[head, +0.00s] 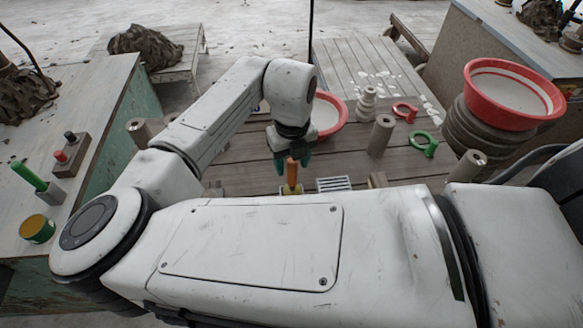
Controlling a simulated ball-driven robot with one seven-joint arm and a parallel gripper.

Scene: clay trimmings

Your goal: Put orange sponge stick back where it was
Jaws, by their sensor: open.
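The orange sponge stick (292,175) stands upright on the slatted wooden table, with its lower end at a small yellowish piece (290,189). I cannot tell whether that piece is a holder or part of the stick. My gripper (292,164) points down above it with teal fingers open, one on each side of the stick's top. Contact between fingers and stick cannot be made out. My arm hides the table just in front of the stick.
A grey slotted block (333,184) lies close right of the stick. Grey cylinders (381,135) stand around the slatted table (340,152). A red-rimmed bowl (328,112) is behind my gripper. Green (424,144) and red (405,111) ring-shaped tools lie to the right.

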